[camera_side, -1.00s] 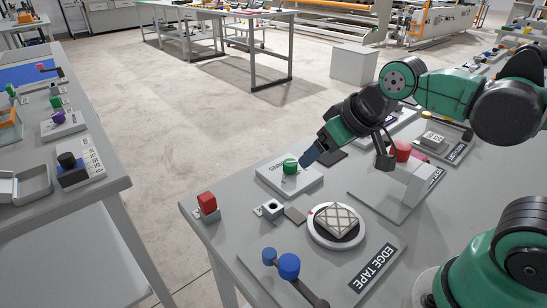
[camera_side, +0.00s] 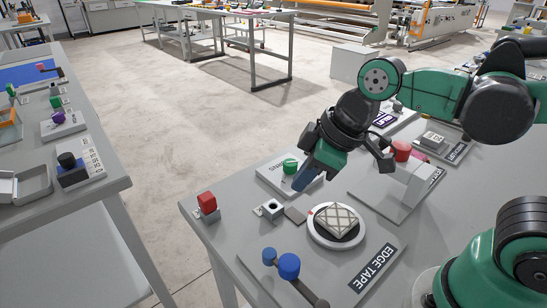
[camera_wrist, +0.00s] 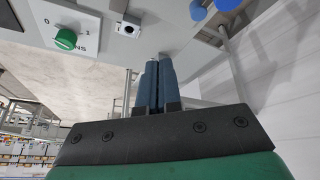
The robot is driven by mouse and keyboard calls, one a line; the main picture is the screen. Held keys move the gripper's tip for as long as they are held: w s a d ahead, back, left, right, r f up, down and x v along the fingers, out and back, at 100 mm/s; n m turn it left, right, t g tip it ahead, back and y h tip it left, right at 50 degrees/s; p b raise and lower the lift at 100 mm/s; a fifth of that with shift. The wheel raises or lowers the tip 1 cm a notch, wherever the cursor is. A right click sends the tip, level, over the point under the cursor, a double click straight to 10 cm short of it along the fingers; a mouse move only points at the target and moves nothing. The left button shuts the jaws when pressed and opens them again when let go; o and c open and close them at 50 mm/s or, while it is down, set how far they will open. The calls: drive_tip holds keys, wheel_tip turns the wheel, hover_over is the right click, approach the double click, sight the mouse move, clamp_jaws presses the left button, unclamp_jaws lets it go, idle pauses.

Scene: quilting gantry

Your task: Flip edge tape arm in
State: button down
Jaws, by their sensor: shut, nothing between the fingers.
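The edge tape arm is a dark bar with a large blue knob (camera_side: 289,266) and a smaller blue knob (camera_side: 269,255) at its left end. It lies on the grey plate (camera_side: 345,293) with the EDGE TAPE label, at the front of the bench. Both blue knobs show partly at the top right of the wrist view (camera_wrist: 198,10). My gripper (camera_side: 301,184) is shut and empty, its blue fingers pointing down to the left. It hangs above the bench near the green knob, behind and apart from the edge tape arm. The fingers also show together in the wrist view (camera_wrist: 154,80).
A green knob (camera_side: 290,167) stands on a white panel left of my gripper. A round white dish (camera_side: 336,240) holds a patterned pad. A small socket block (camera_side: 272,209) and a red block (camera_side: 207,203) sit near the left edge. A clear-walled stand (camera_side: 405,190) is at right.

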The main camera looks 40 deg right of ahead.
drive_tip(key=s+a+r+n+g+y, duration=0.1)
drive_tip(key=s+a+n+g, duration=0.3)
drive_tip(key=a+n, duration=0.5)
drive_tip(key=shift+a+n+y, duration=0.3)
drive_tip(key=shift+n, duration=0.6)
drive_tip(key=shift+s+f, duration=0.1)
hover_over(276, 294)
drive_tip(key=shift+f, duration=4.6)
